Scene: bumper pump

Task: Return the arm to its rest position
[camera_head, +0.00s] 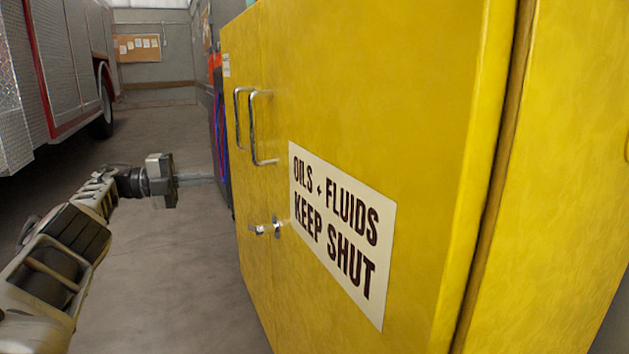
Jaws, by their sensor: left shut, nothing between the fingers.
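My left arm comes in from the lower left. My left gripper (208,176) is shut and empty, its fingers pointing right toward the yellow cabinet (390,90). It is held over the floor, left of the cabinet's door handles, and looks apart from the cabinet, though the exact gap is hard to judge. The cabinet's doors look shut. They carry two metal handles (258,130), a small metal latch (268,228) below them and a sign (340,230) reading "OILS + FLUIDS KEEP SHUT". My right gripper is not in view.
A truck (65,60) with grey side panels and red trim stands at the left. The concrete floor (165,270) between truck and cabinet is clear apart from my arm. Dark and red items (217,110) stand beyond the cabinet. A cork board (137,47) hangs on the far wall.

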